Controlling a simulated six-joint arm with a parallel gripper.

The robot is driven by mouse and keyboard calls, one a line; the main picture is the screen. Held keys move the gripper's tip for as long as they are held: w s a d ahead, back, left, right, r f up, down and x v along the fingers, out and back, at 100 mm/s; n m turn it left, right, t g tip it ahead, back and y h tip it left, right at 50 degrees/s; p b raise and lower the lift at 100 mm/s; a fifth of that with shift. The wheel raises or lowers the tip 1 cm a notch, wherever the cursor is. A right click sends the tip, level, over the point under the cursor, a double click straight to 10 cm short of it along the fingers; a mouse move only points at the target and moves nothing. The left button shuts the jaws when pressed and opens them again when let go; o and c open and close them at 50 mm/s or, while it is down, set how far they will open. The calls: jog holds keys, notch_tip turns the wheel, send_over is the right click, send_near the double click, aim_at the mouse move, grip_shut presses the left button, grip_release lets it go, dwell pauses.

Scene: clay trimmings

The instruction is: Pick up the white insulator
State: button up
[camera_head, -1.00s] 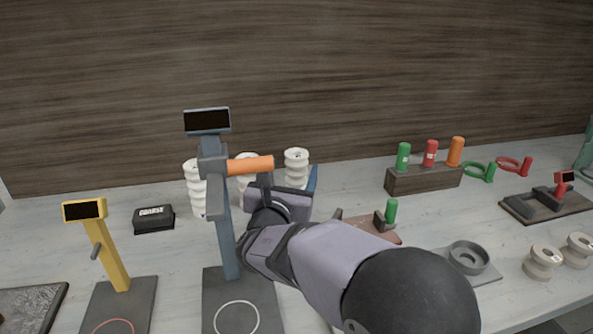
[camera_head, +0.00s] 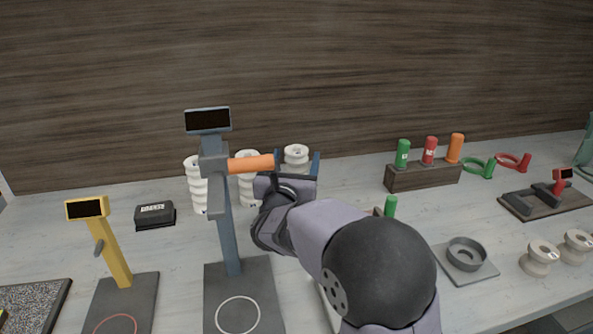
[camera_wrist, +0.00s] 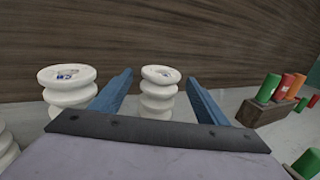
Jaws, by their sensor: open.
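Several white ribbed insulators stand upright at the back of the bench. In the head view the left one (camera_head: 196,188) and the middle one (camera_head: 246,190) are partly behind the blue-grey stand, and the right one (camera_head: 296,155) is partly hidden by my gripper (camera_head: 310,165). In the wrist view the right insulator (camera_wrist: 159,92) stands between and beyond the blue fingers of my gripper (camera_wrist: 160,98), which are open and empty. The middle insulator (camera_wrist: 68,88) stands outside the left finger.
The blue-grey stand (camera_head: 222,225) with an orange handle (camera_head: 250,164) rises close left of my arm. A wooden block (camera_head: 425,177) holds green, red and orange cylinders at right. A wooden wall closes the back.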

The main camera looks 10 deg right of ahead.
jog(key=shift+x, duration=1.1)
jog(key=c, duration=1.2)
jog(key=shift+r, duration=0.15)
jog(key=c, duration=0.4)
jog(key=shift+r, duration=0.1)
